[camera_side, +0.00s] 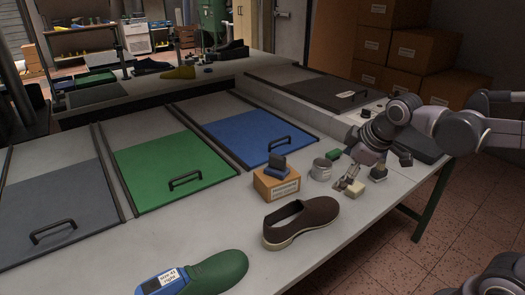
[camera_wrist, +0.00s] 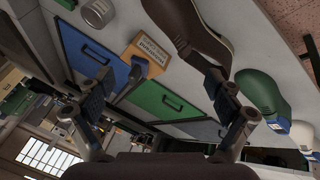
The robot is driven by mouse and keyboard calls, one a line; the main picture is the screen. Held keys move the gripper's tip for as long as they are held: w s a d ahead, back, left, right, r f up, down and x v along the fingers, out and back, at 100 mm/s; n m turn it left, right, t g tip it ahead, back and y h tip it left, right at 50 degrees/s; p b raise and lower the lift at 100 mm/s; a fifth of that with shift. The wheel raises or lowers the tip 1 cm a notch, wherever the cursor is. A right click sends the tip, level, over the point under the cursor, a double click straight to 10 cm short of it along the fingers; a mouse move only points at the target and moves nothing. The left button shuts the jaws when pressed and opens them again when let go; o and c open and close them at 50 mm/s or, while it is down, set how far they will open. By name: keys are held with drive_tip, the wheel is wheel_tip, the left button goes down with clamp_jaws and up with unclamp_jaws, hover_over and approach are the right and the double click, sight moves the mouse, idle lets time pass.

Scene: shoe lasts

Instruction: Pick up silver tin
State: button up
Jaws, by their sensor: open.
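The silver tin (camera_side: 321,169) is a short grey cylinder standing upright on the light workbench in the side view, just right of a small cardboard box. It also shows in the wrist view (camera_wrist: 98,13) at the top left, cut by the frame edge. My gripper (camera_wrist: 160,85) is open, its two fingers wide apart with nothing between them. In the wrist view the tin lies beyond the left finger, apart from it.
The cardboard box (camera_side: 277,184) carries dark blue items. A brown shoe (camera_side: 301,222) and a green shoe last (camera_side: 218,272) lie nearer the front. Blue (camera_side: 243,130) and green panels with handles lie left.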

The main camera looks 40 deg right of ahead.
drive_tip(key=w+d+f+n+g+h, duration=0.1)
drive_tip(key=w+d+n, duration=0.5)
drive_tip(key=w+n, duration=0.3)
drive_tip(key=n+g+h, duration=0.2)
drive_tip(key=n, duration=0.7)
approach(322, 163)
drive_tip(key=x, duration=1.1)
drive_tip(key=shift+s+f, duration=0.1)
drive_tip(key=shift+f, duration=0.25)
drive_tip(key=c, duration=1.8)
drive_tip(key=shift+r, duration=0.15)
